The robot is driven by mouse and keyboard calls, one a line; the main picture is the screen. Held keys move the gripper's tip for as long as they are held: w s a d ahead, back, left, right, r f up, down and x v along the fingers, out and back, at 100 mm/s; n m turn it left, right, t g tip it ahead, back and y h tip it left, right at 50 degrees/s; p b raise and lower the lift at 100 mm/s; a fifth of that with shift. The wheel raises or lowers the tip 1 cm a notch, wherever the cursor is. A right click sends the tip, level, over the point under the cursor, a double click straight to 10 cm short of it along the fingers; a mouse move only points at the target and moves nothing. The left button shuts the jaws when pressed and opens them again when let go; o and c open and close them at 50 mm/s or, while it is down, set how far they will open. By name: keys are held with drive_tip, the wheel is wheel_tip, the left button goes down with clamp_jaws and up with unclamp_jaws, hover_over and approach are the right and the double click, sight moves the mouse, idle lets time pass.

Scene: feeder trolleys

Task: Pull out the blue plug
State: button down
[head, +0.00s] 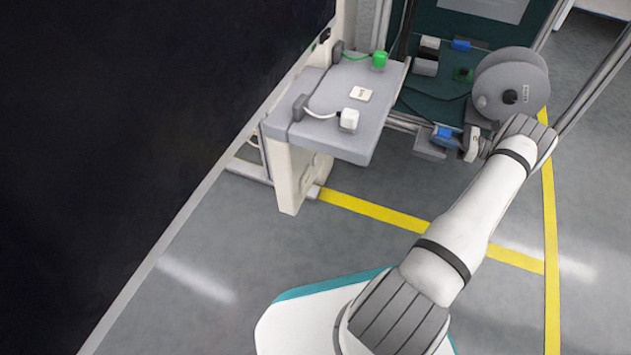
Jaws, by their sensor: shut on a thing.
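My gripper (453,141) is at the right of the grey table, in front of the trolley with the reel. It is shut on the blue plug (443,134), which shows as a small blue block at the jaws. A grey block (430,148) sits right below and left of the plug. I cannot tell whether the plug is still seated in a socket. My wrist hides part of the area to its right. Another blue piece (460,45) is farther back on the trolley, beside a white and black block (427,56).
The grey table (325,138) carries a green plug (379,60), a white plug (349,119) and a small label block (361,94). A grey reel (510,82) stands close behind my wrist. The floor in front is clear.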

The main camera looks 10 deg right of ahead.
drive_tip(key=shift+c, duration=1.4)
unclamp_jaws()
drive_tip(key=r+v, duration=0.1)
drive_tip(key=v, duration=0.7)
drive_tip(key=shift+r, duration=0.2)
idle(0.6)
wheel_tip(320, 180, up, 6)
drive_tip(key=p, duration=0.3)
idle(0.7)
idle(0.3)
